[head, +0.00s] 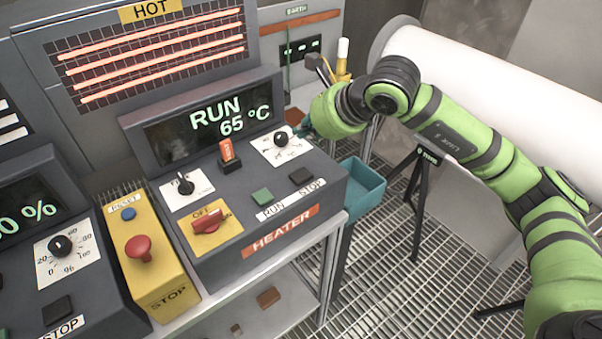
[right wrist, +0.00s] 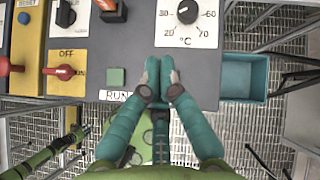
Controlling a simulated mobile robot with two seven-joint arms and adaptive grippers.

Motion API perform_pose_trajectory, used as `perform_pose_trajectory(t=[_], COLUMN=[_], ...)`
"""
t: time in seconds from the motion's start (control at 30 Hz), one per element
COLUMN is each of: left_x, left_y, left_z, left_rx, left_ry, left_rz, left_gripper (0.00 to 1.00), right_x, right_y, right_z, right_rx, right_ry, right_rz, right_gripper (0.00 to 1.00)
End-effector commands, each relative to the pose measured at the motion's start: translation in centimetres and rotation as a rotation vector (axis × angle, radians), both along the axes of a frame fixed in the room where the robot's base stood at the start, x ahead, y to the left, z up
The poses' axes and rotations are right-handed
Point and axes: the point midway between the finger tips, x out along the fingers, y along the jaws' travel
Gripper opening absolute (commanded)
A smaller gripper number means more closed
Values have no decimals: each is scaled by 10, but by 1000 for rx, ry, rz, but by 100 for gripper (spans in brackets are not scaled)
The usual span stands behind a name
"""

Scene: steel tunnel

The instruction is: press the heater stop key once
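The heater stop key (head: 301,176) is a small black square above the STOP label on the grey heater panel (head: 322,190). The green run key (head: 262,197) is left of it and also shows in the right wrist view (right wrist: 116,77). My right gripper (head: 303,130) is mostly hidden behind its wrist at the panel's far right corner, near the temperature knob. In the right wrist view its teal fingers (right wrist: 163,75) are together and empty over the panel's edge, covering the stop key's area. My left gripper (right wrist: 80,132) shows small at lower left there; its opening is unclear.
The heater display (head: 222,120) reads RUN, 65 °C. The temperature knob (head: 281,139), orange switch (head: 228,150) and red OFF switch (head: 207,221) stand up from the panel. A yellow stop box (head: 150,262) is left. A teal bin (head: 362,180) hangs right.

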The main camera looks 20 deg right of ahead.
Motion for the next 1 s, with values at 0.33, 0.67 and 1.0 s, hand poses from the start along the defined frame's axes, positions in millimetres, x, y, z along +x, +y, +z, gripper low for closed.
perform_pose_trajectory(t=[0.33, 0.67, 1.0], left_x=[0, 0, 0], left_y=[0, 0, 0], left_z=[-11, -36, -62], left_rx=[0, 0, 0], left_ry=[-1, -1, -1], left_rz=[1, 2, 2], left_gripper=[40, 40, 40], right_x=[-1, -1, 0], right_y=[1, 1, 1], right_z=[-20, -67, -89], right_rx=[2, 4, 3], right_ry=[1, 1, -1], right_rz=[2, 3, 2], right_gripper=[0, 0, 0])
